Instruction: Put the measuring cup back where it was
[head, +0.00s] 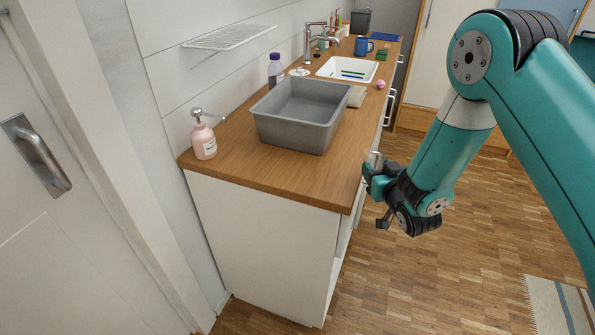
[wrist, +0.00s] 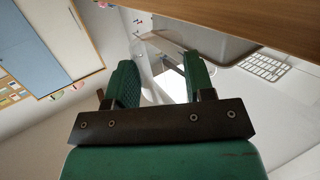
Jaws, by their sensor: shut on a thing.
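My gripper (head: 369,178) is beside the front edge of the worktop in the head view, reaching left from the right. In the wrist view its two green fingers (wrist: 163,82) stand apart with a clear, pale thing between them. I take this to be the measuring cup (wrist: 168,74); its outline is faint and the fingers hide its sides. In the head view I cannot make out the cup clearly. The drawers are on the right-hand front of the white cabinet (head: 262,240); that front is seen edge-on and is partly behind my gripper, so I cannot tell whether one is open.
A grey basin (head: 290,120) stands on the wooden worktop (head: 248,163), with a pink soap bottle (head: 203,138) at left and a purple bottle (head: 275,71) behind. A sink (head: 347,68) and blue mug (head: 363,46) are farther back.

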